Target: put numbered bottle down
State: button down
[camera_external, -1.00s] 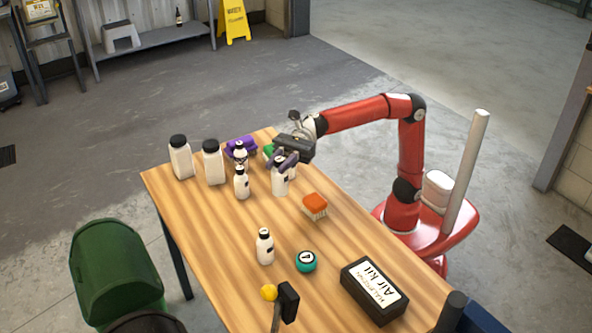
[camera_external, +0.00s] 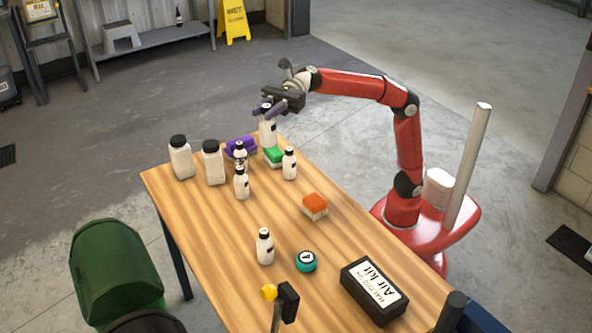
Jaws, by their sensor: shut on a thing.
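My gripper (camera_external: 268,108) is shut on a white bottle (camera_external: 268,132) with a small dark mark, gripped near its top. The bottle is upright and appears raised at the far end of the wooden table (camera_external: 225,245); its lower part is close to the green-topped brush in the picture. Similar white bottles with black caps stand on the table: one right of the brush (camera_external: 289,165), two close together at left (camera_external: 240,153) (camera_external: 241,184), and one nearer the camera (camera_external: 265,248). Any numbers on them are too small to read.
Two larger black-capped bottles (camera_external: 181,160) (camera_external: 213,164) stand at the left edge. A purple item (camera_external: 238,146), a green-topped brush (camera_external: 274,156), an orange-topped brush (camera_external: 315,206), a teal ball (camera_external: 306,261) and a black box (camera_external: 374,291) are on the table. The middle is fairly clear.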

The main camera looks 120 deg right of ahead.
jog(key=s+d+f+m+t+h+b, duration=0.15)
jog(key=s+d, duration=0.45)
jog(key=d, duration=0.6)
jog(key=s+d+f+m+h+b, duration=0.1)
jog(key=s+d+f+h+b, duration=0.15)
jog(key=s+d, duration=0.6)
jog(key=s+d+f+m+h+b, duration=0.1)
jog(key=s+d+f+m+h, duration=0.2)
jog(key=d, duration=1.1)
notch_tip(320, 180, down, 20)
jog(key=s+n+b, duration=0.1)
jog(key=b, duration=0.4)
jog(key=shift+s+d+r+y+b, duration=0.15)
jog(key=shift+d+r+y+b, duration=0.15)
jog(key=shift+d+b, duration=0.1)
jog(key=shift+f, duration=0.15)
jog(key=c, duration=1.2)
grip_release()
jog(key=shift+f, duration=0.1)
